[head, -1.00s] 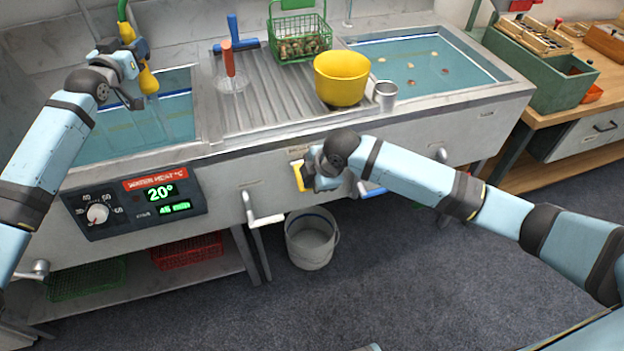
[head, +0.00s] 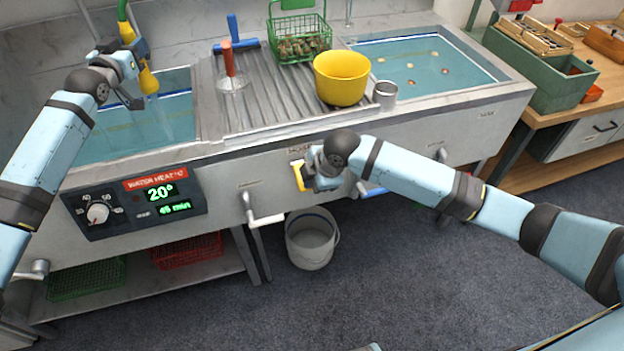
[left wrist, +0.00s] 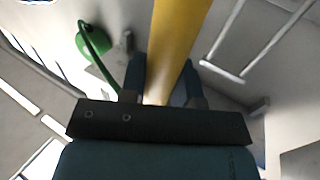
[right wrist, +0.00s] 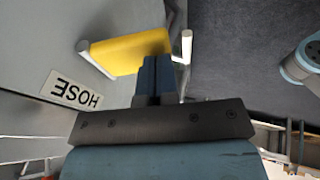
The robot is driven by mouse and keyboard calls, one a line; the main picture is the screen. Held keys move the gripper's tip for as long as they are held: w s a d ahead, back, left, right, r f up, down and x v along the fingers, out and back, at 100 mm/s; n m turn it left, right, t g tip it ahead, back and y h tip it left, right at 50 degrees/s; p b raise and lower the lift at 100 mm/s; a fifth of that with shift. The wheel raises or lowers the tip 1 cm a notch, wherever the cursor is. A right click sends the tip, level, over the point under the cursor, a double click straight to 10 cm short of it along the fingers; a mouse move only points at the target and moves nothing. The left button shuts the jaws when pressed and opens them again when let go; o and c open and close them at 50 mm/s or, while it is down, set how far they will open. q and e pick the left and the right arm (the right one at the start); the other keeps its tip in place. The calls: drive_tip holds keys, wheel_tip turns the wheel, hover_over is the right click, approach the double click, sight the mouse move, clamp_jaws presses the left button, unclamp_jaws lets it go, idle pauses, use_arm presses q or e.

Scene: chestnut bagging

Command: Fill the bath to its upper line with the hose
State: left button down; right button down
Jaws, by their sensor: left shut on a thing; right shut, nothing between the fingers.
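The bath (head: 197,110) is the left basin of the steel sink, with blue-green water in it. Faint streaks below the nozzle look like running water. I cannot clearly read its upper line against the water. My left gripper (head: 138,77) is shut on the yellow hose nozzle (head: 149,82), which points down over the bath; the nozzle also fills the top of the left wrist view (left wrist: 176,40). The green hose (head: 122,11) rises from it. My right gripper (right wrist: 154,75) is shut and empty, right beside the yellow lever (right wrist: 125,52) by the HOSE label (right wrist: 72,90); contact is unclear.
The heater panel (head: 90,217) reads 20°. White (head: 266,219) and blue (head: 372,190) levers flank the yellow one. A bucket (head: 311,245) stands below.

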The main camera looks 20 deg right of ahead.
drive_tip(key=a+v, duration=0.1)
drive_tip(key=v, duration=1.2)
drive_tip(key=shift+s+r, duration=0.4)
drive_tip(key=shift+s, duration=0.05)
idle(0.5)
drive_tip(key=w+r+g, duration=0.4)
drive_tip(key=w, duration=0.2)
drive_tip(key=shift+m, duration=0.3)
drive_tip(key=shift+w+d, duration=0.15)
drive_tip(key=shift+w, duration=0.05)
drive_tip(key=x, duration=1.2)
drive_tip(key=shift+d+f, duration=0.25)
drive_tip(key=shift+d, duration=0.05)
drive_tip(key=shift+f, duration=0.7)
